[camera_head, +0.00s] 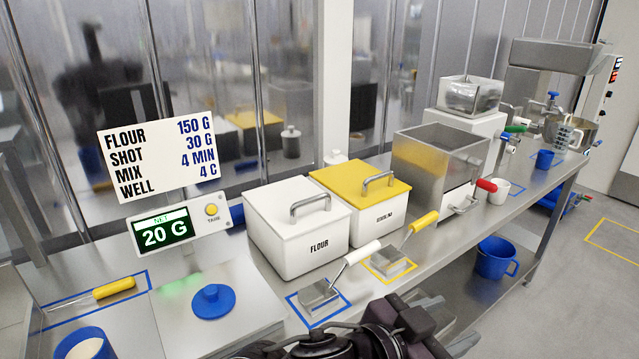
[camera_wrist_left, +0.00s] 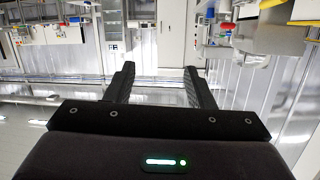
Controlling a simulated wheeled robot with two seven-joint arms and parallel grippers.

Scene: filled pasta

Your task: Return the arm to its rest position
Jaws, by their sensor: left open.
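My left gripper (camera_wrist_left: 159,72) shows in the left wrist view with its two dark fingers apart and nothing between them. In the head view the dark left arm and gripper (camera_head: 428,306) show at the bottom centre, in front of the steel bench (camera_head: 452,245), partly cut off by the frame edge. The fingertips are hard to make out there. My right gripper is in neither view.
A white FLOUR bin (camera_head: 318,247) and a yellow-lidded bin (camera_head: 380,213) stand near the arm, with scoops (camera_head: 319,293) in front. A blue bucket (camera_head: 497,258) sits below. Floor at right is clear.

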